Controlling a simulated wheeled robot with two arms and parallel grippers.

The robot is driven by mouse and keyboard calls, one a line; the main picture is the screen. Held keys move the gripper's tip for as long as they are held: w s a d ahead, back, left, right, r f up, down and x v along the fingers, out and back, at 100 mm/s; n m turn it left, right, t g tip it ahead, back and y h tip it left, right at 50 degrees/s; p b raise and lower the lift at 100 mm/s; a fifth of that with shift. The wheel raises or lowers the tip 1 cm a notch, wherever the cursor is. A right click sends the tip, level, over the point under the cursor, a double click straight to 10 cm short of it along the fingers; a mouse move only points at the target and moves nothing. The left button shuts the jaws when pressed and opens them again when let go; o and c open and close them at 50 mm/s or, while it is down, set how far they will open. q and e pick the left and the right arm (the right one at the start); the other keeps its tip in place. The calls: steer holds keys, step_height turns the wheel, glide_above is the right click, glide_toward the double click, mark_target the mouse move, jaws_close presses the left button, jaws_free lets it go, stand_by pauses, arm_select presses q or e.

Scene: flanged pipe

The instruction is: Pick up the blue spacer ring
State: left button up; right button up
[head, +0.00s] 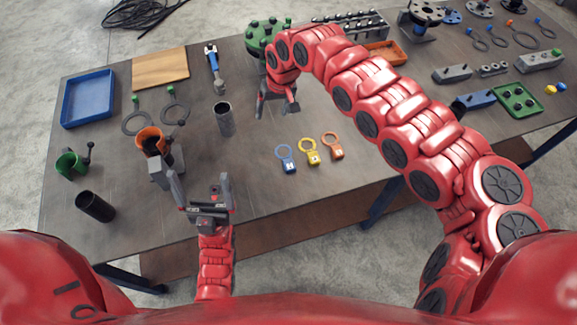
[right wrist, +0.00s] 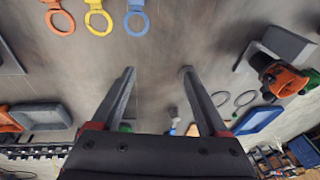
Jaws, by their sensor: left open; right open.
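The blue spacer ring (head: 286,158) lies flat on the table, leftmost of three tabbed rings, beside a yellow ring (head: 309,151) and an orange ring (head: 333,146). In the right wrist view the blue ring (right wrist: 137,22) is at the top, beyond the fingertips and apart from them. My right gripper (head: 277,106) is open and empty, pointing down above the table, farther back than the blue ring. Its two spread fingers also show in the right wrist view (right wrist: 157,72). My left gripper (head: 204,190) is open and empty near the table's front edge.
An orange holder (head: 151,141), a green clamp (head: 71,164) and dark tubes (head: 224,118) (head: 95,206) stand on the left. A blue tray (head: 88,98) and wooden board (head: 160,68) lie farther back. A green flanged part (head: 262,36) stands behind my right gripper. The table around the rings is clear.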

steer(key=s+d+f+g+h, duration=0.1)
steer(key=s+d+f+h, duration=0.1)
steer(key=s+d, duration=0.25)
steer(key=b, duration=0.1)
glide_above(288, 162)
steer(key=shift+g, duration=0.3)
steer(key=f, duration=1.1)
steer(key=shift+w+d+f, duration=0.15)
steer(key=shift+w+d, duration=0.05)
steer(key=shift+d, duration=0.1)
steer(key=shift+a+f+p, duration=0.15)
steer(key=shift+f+p, duration=0.25)
steer(key=shift+f, duration=0.15)
steer(key=f+p, duration=0.1)
steer(key=f, duration=0.2)
steer(key=shift+s+a+f, duration=0.1)
steer(key=shift+a+f, duration=0.1)
steer(key=shift+d+f, duration=0.1)
steer(key=shift+f, duration=0.4)
jaws_close()
